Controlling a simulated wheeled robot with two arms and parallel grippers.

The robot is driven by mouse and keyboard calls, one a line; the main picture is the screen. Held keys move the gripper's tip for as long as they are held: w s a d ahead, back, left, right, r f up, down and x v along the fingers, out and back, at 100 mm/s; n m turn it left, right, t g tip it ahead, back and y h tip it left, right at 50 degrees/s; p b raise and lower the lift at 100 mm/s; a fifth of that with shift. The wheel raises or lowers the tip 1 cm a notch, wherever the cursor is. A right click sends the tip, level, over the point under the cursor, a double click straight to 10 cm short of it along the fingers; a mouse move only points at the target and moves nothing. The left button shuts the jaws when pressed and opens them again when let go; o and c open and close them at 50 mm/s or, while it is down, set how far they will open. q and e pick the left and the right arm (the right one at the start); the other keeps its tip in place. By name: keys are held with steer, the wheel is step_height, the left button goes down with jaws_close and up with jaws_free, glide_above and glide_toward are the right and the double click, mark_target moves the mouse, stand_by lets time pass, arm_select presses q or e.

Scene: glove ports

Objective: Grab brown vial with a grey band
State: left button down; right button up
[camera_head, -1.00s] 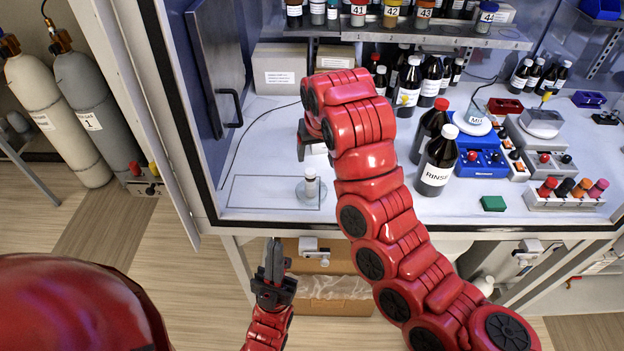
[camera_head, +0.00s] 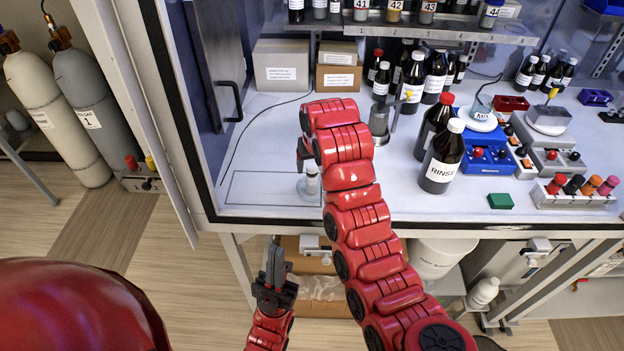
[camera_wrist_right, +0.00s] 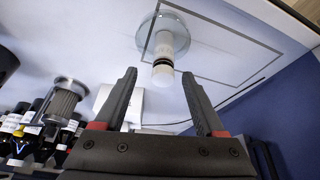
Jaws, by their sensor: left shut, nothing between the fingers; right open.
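A small pale vial (camera_head: 312,180) with a white top stands on a round clear base at the front left of the bench. In the right wrist view the same vial (camera_wrist_right: 163,55) shows a dark band. My right gripper (camera_wrist_right: 159,76) is open and empty, with the vial just beyond and between its fingertips. In the head view its fingers are mostly hidden behind my arm. My left gripper (camera_head: 273,258) is shut and empty, low in front of the bench. Brown vials (camera_head: 394,10) stand on the upper shelf; I cannot make out a grey band on any.
A metal mesh cylinder (camera_head: 379,122) and the RINSE bottle (camera_head: 441,160) stand right of my arm. A rack (camera_head: 575,199) of colour-capped vials is at the front right. A cabinet frame (camera_head: 175,130) bounds the left.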

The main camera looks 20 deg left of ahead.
mark_target(312, 179)
steer(key=shift+w+a+f+p, duration=0.1)
steer(key=shift+a+f+p, duration=0.05)
steer(key=shift+f+p, duration=0.2)
steer(key=p+x, duration=0.2)
steer(key=x, duration=0.1)
steer(key=shift+a+f, duration=0.15)
steer(key=shift+w+a+f+p, duration=0.1)
steer(key=shift+w+f+p, duration=0.2)
steer(key=shift+f, duration=0.3)
steer(key=shift+c, duration=0.2)
jaws_close()
